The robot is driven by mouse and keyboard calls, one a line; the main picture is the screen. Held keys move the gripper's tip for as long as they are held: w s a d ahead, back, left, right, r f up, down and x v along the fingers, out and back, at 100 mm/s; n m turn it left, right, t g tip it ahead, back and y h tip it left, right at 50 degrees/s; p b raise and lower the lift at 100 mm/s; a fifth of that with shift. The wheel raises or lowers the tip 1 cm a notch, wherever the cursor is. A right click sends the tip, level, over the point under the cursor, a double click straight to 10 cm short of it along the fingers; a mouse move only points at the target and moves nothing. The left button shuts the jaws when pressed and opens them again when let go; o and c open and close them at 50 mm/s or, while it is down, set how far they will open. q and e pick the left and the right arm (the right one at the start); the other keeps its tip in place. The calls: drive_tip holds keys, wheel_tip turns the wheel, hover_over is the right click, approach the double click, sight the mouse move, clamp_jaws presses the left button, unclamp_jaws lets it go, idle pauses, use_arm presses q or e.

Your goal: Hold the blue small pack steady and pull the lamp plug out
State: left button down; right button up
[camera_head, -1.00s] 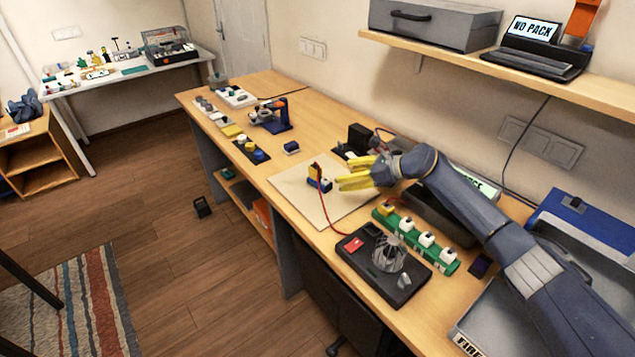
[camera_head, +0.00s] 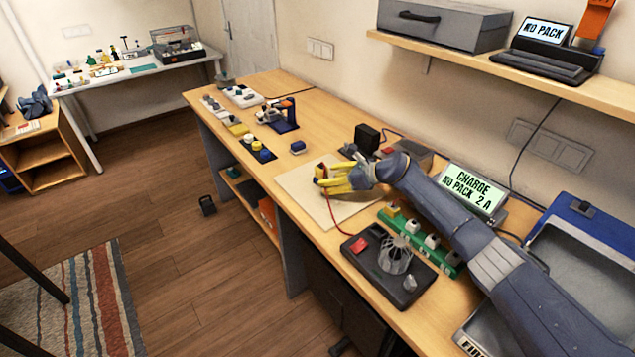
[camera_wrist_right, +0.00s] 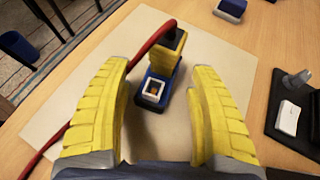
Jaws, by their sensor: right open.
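The blue small pack (camera_wrist_right: 149,104) stands on a pale mat (camera_wrist_right: 70,110) in the right wrist view, with a white-rimmed socket on its near side. The yellow plug (camera_wrist_right: 166,58), with a dark top, sits at its far end, and a red cable (camera_wrist_right: 145,45) runs from it to the left. My right gripper (camera_wrist_right: 160,85) is open, its yellow fingers either side of the pack, with no clear contact. In the head view the plug (camera_head: 321,171) shows beside the right gripper (camera_head: 335,180), which mostly hides the pack. My left gripper is not in view.
The red cable leads to a black lamp base (camera_head: 375,275) with a wire cage (camera_head: 396,258). A green strip (camera_head: 446,257) with white blocks lies behind it. A charger display (camera_head: 471,190) reads "CHARGE NO PACK 2 A". Small parts lie farther along the bench.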

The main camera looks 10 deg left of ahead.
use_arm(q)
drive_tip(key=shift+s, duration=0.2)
use_arm(e)
drive_tip(key=shift+w+a+f, duration=0.15)
drive_tip(key=shift+a+f, duration=0.1)
drive_tip(key=shift+a, duration=0.1)
drive_tip(key=c, duration=0.9)
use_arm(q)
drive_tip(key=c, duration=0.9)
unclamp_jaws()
use_arm(e)
drive_tip(key=shift+c, duration=0.2)
